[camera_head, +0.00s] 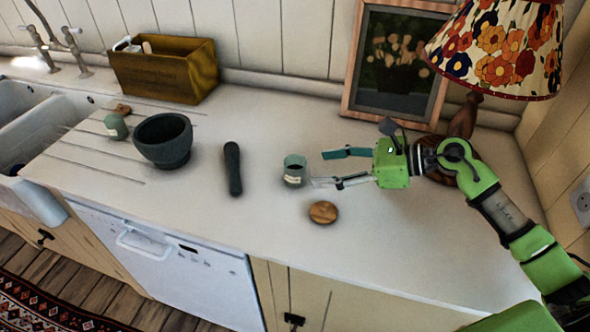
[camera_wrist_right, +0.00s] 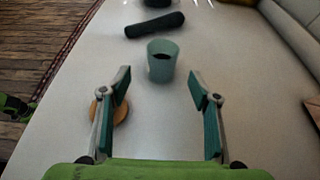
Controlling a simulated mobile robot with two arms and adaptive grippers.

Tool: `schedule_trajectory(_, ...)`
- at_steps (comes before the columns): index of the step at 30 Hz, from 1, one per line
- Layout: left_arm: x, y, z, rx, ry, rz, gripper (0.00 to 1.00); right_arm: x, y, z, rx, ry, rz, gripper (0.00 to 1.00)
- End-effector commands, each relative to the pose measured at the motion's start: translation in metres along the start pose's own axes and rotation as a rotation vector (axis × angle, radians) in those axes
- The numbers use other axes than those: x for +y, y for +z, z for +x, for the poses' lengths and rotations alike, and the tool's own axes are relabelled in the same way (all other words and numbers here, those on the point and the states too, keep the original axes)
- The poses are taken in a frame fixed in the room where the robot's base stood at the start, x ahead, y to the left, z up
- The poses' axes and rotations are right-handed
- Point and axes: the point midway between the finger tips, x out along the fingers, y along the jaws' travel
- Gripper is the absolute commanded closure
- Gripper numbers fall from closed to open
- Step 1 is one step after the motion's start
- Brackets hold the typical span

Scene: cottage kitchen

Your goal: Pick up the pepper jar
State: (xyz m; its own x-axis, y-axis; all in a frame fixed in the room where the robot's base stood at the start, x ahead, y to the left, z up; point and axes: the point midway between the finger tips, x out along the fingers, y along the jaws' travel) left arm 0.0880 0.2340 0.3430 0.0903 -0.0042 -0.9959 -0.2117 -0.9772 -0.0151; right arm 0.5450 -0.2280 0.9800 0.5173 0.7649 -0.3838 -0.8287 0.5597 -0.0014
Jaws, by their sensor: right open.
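A small pale green jar (camera_head: 294,169) with a light label and dark contents stands upright and open on the white countertop. I take it as the pepper jar. It also shows in the right wrist view (camera_wrist_right: 161,62), straight ahead between the finger lines. My right gripper (camera_head: 320,168) is open and empty, just right of the jar, with its fingers pointing at it. In the wrist view the two fingertips (camera_wrist_right: 158,86) are spread wider than the jar, which stands just beyond them. A round wooden lid (camera_head: 323,212) lies on the counter in front.
A dark pestle (camera_head: 233,168) lies left of the jar. Farther left are a dark mortar (camera_head: 163,140), another green jar (camera_head: 116,126) and a wooden box (camera_head: 165,68). A framed picture (camera_head: 396,66) and a lamp (camera_head: 500,45) stand behind my right arm.

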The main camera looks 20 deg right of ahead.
Motion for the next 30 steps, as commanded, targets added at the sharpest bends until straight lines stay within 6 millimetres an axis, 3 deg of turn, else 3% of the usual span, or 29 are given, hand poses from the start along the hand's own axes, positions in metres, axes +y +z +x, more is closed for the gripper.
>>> schedule_trajectory(4, -0.001, 0.0, -0.01, -0.001, -0.001, 0.0, 0.6, 0.0, 0.003, 0.025, -0.004, 0.001, 0.002, 0.44)
schedule_trajectory(13, -0.002, -0.001, -0.018, -0.001, -0.001, 0.001, 0.6, -0.001, 0.0, 0.047, -0.004, 0.001, 0.005, 0.44)
schedule_trajectory(21, -0.002, -0.002, -0.032, -0.001, -0.001, 0.001, 0.6, -0.003, -0.006, 0.082, -0.004, 0.001, 0.004, 0.44)
schedule_trajectory(30, -0.002, -0.003, -0.032, 0.0, -0.001, 0.002, 0.6, -0.003, -0.009, 0.09, -0.001, 0.0, 0.001, 0.44)
